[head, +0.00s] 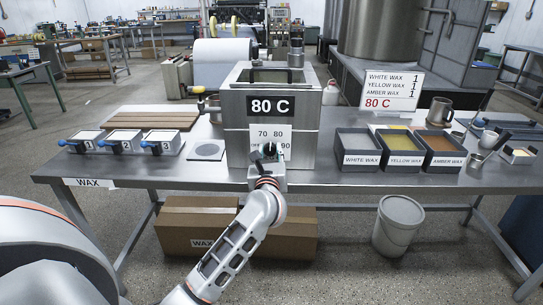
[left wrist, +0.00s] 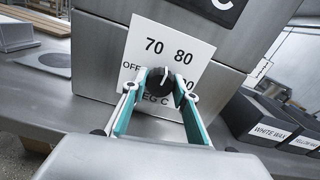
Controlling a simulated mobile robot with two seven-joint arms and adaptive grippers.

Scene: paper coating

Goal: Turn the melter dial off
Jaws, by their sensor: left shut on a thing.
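The melter (head: 285,110) is a grey metal box with an "80 C" sign on its front, standing mid-table. Its dial (left wrist: 159,78) is a black knob with a white mark, on a white plate (left wrist: 150,40) marked OFF, 70, 80 and a partly hidden 90. The mark points up, roughly between 70 and 80. My left gripper (left wrist: 158,88) is shut on the dial, with one teal-padded finger on each side of it. In the head view the gripper (head: 268,158) hides much of the dial. My right gripper is not in view.
Three wax bins (head: 403,161) stand to the right of the melter, with a recipe sign (head: 391,90) behind them. Three small numbered trays (head: 124,143) and a dark square pad (head: 207,151) lie to the left. The front table edge is just below my left wrist.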

